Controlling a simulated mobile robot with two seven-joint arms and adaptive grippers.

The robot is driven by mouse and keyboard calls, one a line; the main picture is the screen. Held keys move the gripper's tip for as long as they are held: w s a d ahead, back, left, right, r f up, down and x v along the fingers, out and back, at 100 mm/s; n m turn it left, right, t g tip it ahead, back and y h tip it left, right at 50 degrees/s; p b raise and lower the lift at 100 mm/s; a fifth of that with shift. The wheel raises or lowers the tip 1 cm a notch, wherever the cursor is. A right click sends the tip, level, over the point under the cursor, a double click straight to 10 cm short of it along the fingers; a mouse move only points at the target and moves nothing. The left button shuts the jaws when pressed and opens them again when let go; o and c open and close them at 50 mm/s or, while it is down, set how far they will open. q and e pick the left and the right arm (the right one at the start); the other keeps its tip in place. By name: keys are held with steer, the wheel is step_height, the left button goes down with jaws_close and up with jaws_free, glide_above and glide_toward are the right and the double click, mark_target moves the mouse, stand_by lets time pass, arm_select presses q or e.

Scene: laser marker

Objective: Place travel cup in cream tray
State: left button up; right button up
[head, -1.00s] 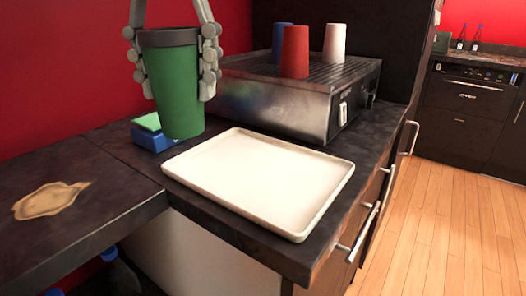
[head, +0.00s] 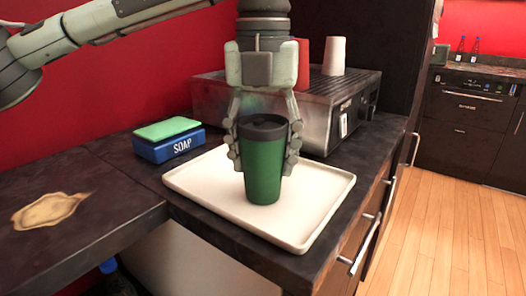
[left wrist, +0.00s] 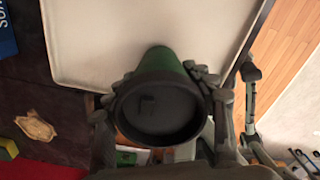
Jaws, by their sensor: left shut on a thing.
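The green travel cup (head: 264,172) with a dark lid is upright over the cream tray (head: 325,205) in the head view. My left gripper (head: 264,150) comes down from above and is shut around the cup's upper part, one finger on each side. Whether the cup's base touches the tray or hangs just above it is hard to tell. In the left wrist view the cup's dark lid (left wrist: 158,112) faces the camera between the fingers, with the cream tray (left wrist: 100,45) beyond. My right gripper is not in view.
A blue soap box with a green sponge (head: 168,138) stands left of the tray. A metal machine (head: 335,110) with a red cup (head: 303,62) and a white cup (head: 335,57) on top stands behind. The dark counter has a tan stain (head: 48,210) at left.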

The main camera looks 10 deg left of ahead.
arm_select(q)
steer(key=shift+f, duration=0.1)
steer(key=o, duration=0.6)
steer(key=shift+o, duration=0.9)
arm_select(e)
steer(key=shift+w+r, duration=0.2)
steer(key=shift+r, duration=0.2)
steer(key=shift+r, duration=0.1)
arm_select(q)
step_height(320, 180, up, 2)
steer(key=shift+r, duration=0.2)
step_height(320, 180, up, 9)
steer(key=shift+f+p, duration=0.15)
steer(key=shift+p, duration=0.2)
steer(key=shift+r, duration=0.6)
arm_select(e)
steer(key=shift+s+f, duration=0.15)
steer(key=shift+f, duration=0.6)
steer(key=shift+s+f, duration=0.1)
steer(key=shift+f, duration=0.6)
